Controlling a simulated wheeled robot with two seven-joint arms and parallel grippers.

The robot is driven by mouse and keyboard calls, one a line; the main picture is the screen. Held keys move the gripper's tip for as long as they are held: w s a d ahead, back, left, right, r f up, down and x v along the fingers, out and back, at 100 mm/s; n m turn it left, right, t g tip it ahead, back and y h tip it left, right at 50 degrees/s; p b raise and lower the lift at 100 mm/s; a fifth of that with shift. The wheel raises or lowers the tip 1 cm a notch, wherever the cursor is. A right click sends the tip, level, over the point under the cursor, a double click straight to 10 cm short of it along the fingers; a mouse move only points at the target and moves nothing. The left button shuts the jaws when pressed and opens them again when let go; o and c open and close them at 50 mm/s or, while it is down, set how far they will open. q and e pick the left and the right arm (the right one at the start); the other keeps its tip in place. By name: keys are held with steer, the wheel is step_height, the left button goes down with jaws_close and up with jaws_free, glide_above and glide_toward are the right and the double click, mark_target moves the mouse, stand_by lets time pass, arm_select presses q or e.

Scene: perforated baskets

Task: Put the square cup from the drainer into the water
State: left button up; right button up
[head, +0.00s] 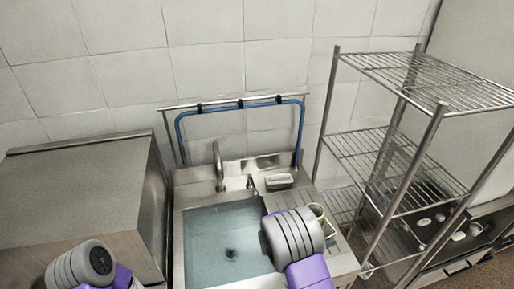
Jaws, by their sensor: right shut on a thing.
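The sink basin holds clear bluish water (222,231), with a dark drain at its bottom. The ribbed drainer (343,254) is the surface right of the basin. My right gripper (318,222) is over the drainer's left part, near the basin's right edge. It is shut on a pale beige cup (325,217), of which only a curved rim or handle part shows. My grey wrist hides the rest of the cup and most of the fingers, so I cannot tell whether the cup touches the drainer. My left wrist shows at the bottom left, but its gripper jaws do not.
A faucet (219,166) stands behind the basin. A small whitish dish (279,181) lies on the back right ledge. A tall wire shelf (400,145) stands close on the right. A metal cabinet (90,190) is on the left. The space above the water is clear.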

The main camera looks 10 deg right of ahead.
steer(key=shift+w+r+n+t, duration=0.15)
steer(key=shift+w+n+t, duration=0.15)
steer(key=shift+w, duration=0.05)
steer(key=w+a+r+n+t+y+b, duration=0.2)
steer(key=w+a+r+n+t+y, duration=0.2)
steer(key=w+r+n+t+y, duration=0.15)
steer(key=s+a+r+n+t+y+b, duration=0.1)
steer(key=a+r+n+t+y, duration=0.1)
steer(key=a+n+y, duration=0.2)
steer(key=s+a+r+n+t+y, duration=0.1)
steer(key=a+n+t+y, duration=0.1)
steer(key=a+n+y, duration=0.25)
steer(key=s+f, duration=0.5)
steer(key=f, duration=0.6)
steer(key=shift+s+f+h, duration=0.2)
steer(key=shift+h, duration=0.2)
steer(key=shift+a, duration=0.15)
